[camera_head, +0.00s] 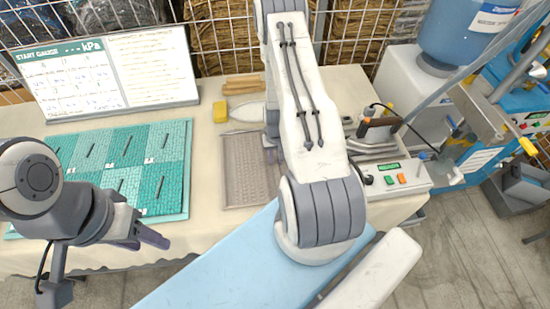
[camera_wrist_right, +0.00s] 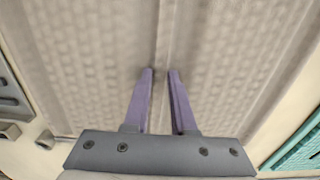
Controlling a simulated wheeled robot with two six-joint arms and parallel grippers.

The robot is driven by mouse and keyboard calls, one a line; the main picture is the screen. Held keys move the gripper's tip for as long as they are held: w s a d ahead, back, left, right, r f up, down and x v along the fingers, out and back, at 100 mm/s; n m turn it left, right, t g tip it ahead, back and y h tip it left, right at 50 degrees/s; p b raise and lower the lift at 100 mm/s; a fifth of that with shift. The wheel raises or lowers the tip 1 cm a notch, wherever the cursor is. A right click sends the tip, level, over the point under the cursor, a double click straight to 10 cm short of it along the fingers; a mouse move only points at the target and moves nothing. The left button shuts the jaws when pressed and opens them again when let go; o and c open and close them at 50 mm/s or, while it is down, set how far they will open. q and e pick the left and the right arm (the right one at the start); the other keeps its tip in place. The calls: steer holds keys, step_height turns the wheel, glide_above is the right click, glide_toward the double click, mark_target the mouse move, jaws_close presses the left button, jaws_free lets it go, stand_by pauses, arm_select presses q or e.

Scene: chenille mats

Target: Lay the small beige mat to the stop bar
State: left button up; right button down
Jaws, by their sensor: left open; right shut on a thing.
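The beige mat (camera_head: 245,172) lies flat on the cream-covered table, right of the teal mats. It has a woven texture and a thin raised rim. In the right wrist view its beige surface (camera_wrist_right: 90,60) fills most of the picture. My right gripper (camera_wrist_right: 160,72) is shut on it, with both purple fingertips close together at a narrow strip along its middle. In the head view my right gripper (camera_head: 271,153) is mostly hidden behind its arm. My left gripper (camera_head: 150,238) is open and empty at the table's front edge. I cannot pick out the stop bar with certainty.
Teal mats (camera_head: 175,165) with black marks lie left. A yellow block (camera_head: 220,112), wooden sticks (camera_head: 243,84) and a pale pointed piece (camera_head: 247,111) lie behind the beige mat. A sealing-type device (camera_head: 395,178) with coloured buttons stands right. A gauge board (camera_head: 110,75) stands at back left.

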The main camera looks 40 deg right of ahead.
steer(key=c, duration=0.7)
jaws_free()
steer(key=shift+o, duration=0.2)
step_height(320, 180, up, 3)
steer(key=shift+f+p, duration=0.1)
steer(key=shift+p, duration=0.6)
step_height(320, 180, up, 8)
steer(key=b, duration=0.2)
steer(key=shift+f, duration=0.2)
